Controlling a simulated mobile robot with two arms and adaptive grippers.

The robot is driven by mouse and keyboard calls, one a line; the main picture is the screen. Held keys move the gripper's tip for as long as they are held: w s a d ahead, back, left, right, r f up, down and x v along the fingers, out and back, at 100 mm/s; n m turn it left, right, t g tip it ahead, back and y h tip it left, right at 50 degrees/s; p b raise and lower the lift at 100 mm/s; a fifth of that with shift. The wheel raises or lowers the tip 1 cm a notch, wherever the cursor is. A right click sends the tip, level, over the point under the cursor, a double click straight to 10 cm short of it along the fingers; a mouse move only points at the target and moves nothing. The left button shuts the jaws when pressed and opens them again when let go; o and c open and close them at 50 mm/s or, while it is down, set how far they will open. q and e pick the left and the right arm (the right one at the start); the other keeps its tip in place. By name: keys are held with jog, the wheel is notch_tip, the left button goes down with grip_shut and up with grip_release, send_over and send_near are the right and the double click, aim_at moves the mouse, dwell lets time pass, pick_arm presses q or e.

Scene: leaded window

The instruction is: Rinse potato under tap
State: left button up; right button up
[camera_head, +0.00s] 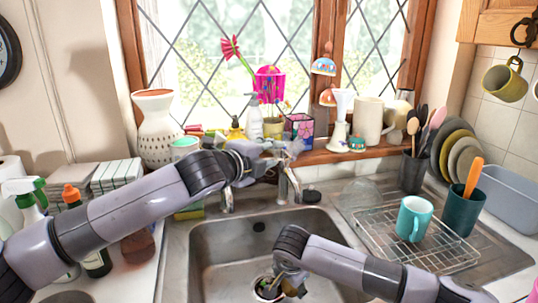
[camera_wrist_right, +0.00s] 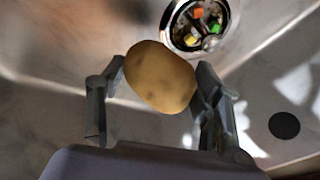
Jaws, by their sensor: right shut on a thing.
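The potato (camera_wrist_right: 160,78) is yellow-brown and sits between the fingers of my right gripper (camera_wrist_right: 155,95), which is shut on it. In the head view my right gripper (camera_head: 280,283) is low inside the sink basin (camera_head: 215,240), and a small part of the potato (camera_head: 291,288) shows there. The metal tap (camera_head: 283,185) stands at the back of the sink, with a second metal fitting (camera_head: 227,198) to its left. My left gripper (camera_head: 270,157) is at the top of the tap; its fingers blend with the metal, so its opening is unclear. No water is clearly visible.
The drain (camera_wrist_right: 198,25) holds colourful scraps near the potato. A wire rack (camera_head: 440,258) with a teal mug (camera_head: 413,219) stands right of the sink. Bottles (camera_head: 75,195) crowd the left counter. Ornaments and a white vase (camera_head: 157,130) line the sill.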

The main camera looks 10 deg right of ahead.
aim_at(287, 288)
dwell(0.5)
jog(key=shift+s+a+r+p, duration=0.5)
jog(key=shift+s+r+p, duration=0.2)
jog(key=shift+s+r, duration=0.1)
jog(key=shift+s+a+r+p, duration=0.5)
jog(key=shift+s+r+p, duration=0.15)
jog(key=shift+s+r, duration=0.15)
jog(key=shift+s+a+r, duration=0.35)
jog(key=shift+s+r, duration=0.05)
jog(key=shift+s, duration=0.1)
